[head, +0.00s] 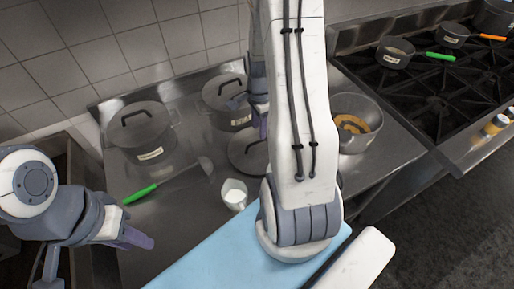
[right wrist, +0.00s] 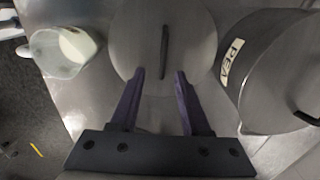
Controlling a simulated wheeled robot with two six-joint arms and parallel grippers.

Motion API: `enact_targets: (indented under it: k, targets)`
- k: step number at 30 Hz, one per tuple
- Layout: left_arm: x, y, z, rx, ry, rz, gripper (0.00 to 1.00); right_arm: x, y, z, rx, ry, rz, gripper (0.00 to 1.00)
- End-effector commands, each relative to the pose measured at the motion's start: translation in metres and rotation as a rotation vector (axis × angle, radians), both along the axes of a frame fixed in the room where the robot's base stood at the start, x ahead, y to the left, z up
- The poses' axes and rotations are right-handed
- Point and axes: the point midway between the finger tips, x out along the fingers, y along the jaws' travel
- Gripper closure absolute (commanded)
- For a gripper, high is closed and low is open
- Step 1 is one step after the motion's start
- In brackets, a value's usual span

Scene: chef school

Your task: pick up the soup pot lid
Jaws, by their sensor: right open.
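A round grey metal lid (right wrist: 196,40) with a dark bar handle (right wrist: 165,46) lies on the steel counter in the right wrist view. In the head view the lid (head: 240,158) is partly hidden behind my right arm. My right gripper (right wrist: 160,72) is open and empty, its purple fingertips over the lid with the near end of the handle between them in the picture. Its height above the lid is unclear. In the head view my right gripper (head: 262,128) is mostly hidden. My left gripper (head: 138,238) is at the lower left, away from the lid, its jaw opening unclear.
A lidded pot labelled PEA (right wrist: 262,85) stands close beside the lid, also behind it in the head view (head: 222,98). Another lidded pot (head: 145,135), a green-handled utensil (head: 140,193), a white cup (head: 234,194) and a bowl (head: 362,108) are around. A stove (head: 440,90) is right.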

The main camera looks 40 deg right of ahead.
Motion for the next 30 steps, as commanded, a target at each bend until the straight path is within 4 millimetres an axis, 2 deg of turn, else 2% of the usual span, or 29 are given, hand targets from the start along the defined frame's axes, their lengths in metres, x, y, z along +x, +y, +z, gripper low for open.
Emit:
enact_targets:
  k: [4, 13, 22, 30]
  targets:
    - [0.0, 0.0, 0.006, 0.0, 0.0, -0.001, 0.65, 0.0, 0.002, -0.021, 0.003, 0.004, 0.004, 0.53]
    - [0.0, 0.0, 0.014, 0.0, 0.0, -0.002, 0.65, 0.001, 0.002, -0.04, 0.002, 0.004, 0.006, 0.53]
    - [0.0, 0.0, 0.03, 0.0, 0.0, -0.005, 0.65, 0.005, 0.001, -0.076, 0.002, 0.004, 0.007, 0.53]
    - [0.0, 0.0, 0.031, 0.0, -0.001, -0.006, 0.65, 0.005, 0.0, -0.085, 0.0, 0.0, 0.006, 0.53]
